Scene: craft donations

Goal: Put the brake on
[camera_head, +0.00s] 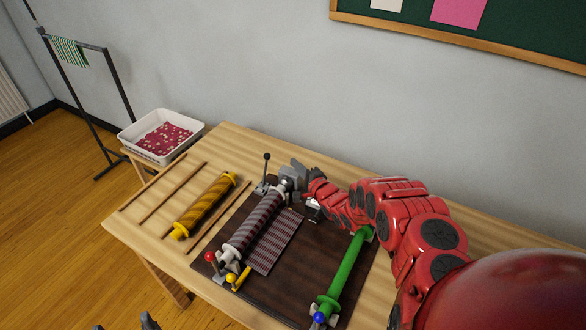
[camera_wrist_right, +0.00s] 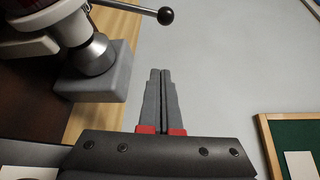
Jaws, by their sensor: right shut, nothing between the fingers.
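A dark loom frame (camera_head: 283,263) lies on the wooden table, with a striped cloth roller (camera_head: 257,222) along its left side. A metal lever with a black ball knob (camera_head: 266,156) stands upright at its far left corner. This lever seems to be the one in the right wrist view (camera_wrist_right: 165,16), above and apart from my fingertips. Levers with a red knob (camera_head: 210,257), a yellow knob (camera_head: 231,278) and a blue knob (camera_head: 319,318) are at the near end. My right gripper (camera_head: 297,166) (camera_wrist_right: 160,72) is shut and empty beside the far roller end. My left gripper (camera_head: 124,324) shows only two separated tips.
A grey block (camera_wrist_right: 92,76) on the roller end is close to my right fingers. A green roller (camera_head: 343,265) lies on the frame's right. A yellow roller (camera_head: 205,205) and thin sticks (camera_head: 172,186) lie left. A white tray (camera_head: 150,155) stands behind; the wall is close.

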